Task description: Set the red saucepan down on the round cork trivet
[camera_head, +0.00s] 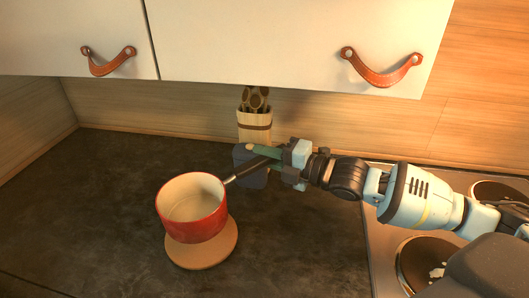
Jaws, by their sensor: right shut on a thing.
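The red saucepan (192,222) has a cream inside and a dark handle (246,168) that points up and right. It is upright over the round cork trivet (204,259), whose front and right parts show below it. The pan sits a little toward the trivet's back left in the picture. I cannot tell whether its base touches the cork or is slightly above it. My right gripper (265,162) comes in from the right and is shut on the saucepan's handle. My left gripper is not in view.
A utensil holder (254,132) with wooden tools stands by the back wall, behind my right gripper. A stove with round burners (420,262) is at the right. White cabinets with leather pulls (382,72) hang above. The dark counter (95,215) is clear at the left.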

